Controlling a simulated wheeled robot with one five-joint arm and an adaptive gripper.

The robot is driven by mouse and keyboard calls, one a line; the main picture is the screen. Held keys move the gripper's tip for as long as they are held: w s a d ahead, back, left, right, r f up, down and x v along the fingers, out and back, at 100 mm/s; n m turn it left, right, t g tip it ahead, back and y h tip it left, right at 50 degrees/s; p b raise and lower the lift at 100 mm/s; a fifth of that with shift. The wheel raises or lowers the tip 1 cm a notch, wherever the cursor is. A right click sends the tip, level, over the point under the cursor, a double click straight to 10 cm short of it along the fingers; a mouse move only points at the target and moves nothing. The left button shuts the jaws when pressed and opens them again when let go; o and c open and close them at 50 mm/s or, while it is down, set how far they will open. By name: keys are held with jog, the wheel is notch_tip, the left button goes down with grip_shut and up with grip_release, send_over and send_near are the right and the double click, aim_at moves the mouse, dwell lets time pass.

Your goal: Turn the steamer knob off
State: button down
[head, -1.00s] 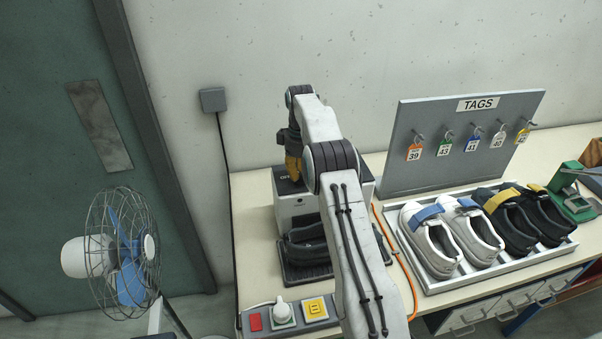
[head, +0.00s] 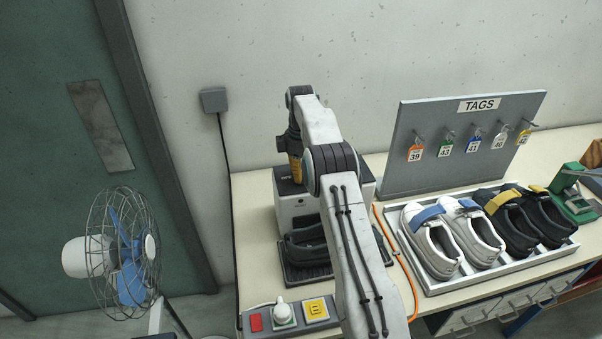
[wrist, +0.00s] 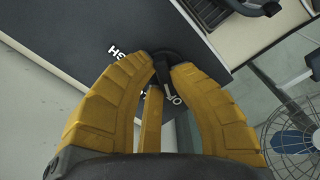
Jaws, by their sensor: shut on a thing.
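The steamer (head: 300,207) is a pale box with a dark top, on the bench left of my arm in the head view. My gripper (head: 296,178) is over its top, yellow fingers pointing down. In the wrist view, my gripper (wrist: 164,75) is shut on the black knob (wrist: 164,64) on the dark top (wrist: 75,45). White letters show beside the knob, partly covered by the fingers. A pale mark shows at the knob, but I cannot tell its setting. The knob is hidden in the head view.
A dark shoe (head: 306,243) sits in front of the steamer. A tray (head: 492,273) of shoes and a tag board (head: 450,175) stand to the right. A switch strip (head: 288,317) is at the front edge. A caged fan (head: 125,255) stands left.

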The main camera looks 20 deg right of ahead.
jog(key=shift+f, duration=0.1)
dwell(0.3)
jog(key=c, duration=1.1)
grip_release()
